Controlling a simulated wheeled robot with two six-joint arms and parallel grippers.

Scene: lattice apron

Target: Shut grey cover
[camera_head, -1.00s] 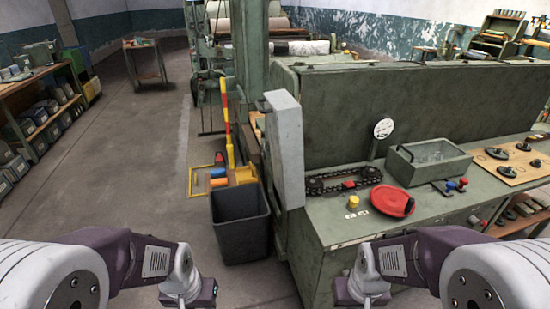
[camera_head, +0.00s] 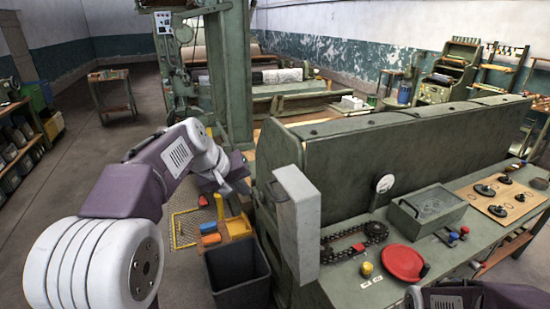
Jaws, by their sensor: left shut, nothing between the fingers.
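The grey cover (camera_head: 300,228) is a tall, narrow light-grey panel at the left end of the green machine (camera_head: 390,155). It stands upright and juts out edge-on past the machine's front corner, apart from the end face, so it looks swung open. Its hinge and inner side are hard to make out. My left gripper (camera_head: 238,182) is shut and empty, just left of the cover's upper part and beside the machine's end. I cannot see it touching the cover. My right arm (camera_head: 480,297) shows only at the bottom right edge; its gripper is out of frame.
A black bin (camera_head: 238,275) stands on the floor left of the cover. On the bench are a chain (camera_head: 345,245), a red round object (camera_head: 403,262) and a grey box (camera_head: 427,212). The left floor is open.

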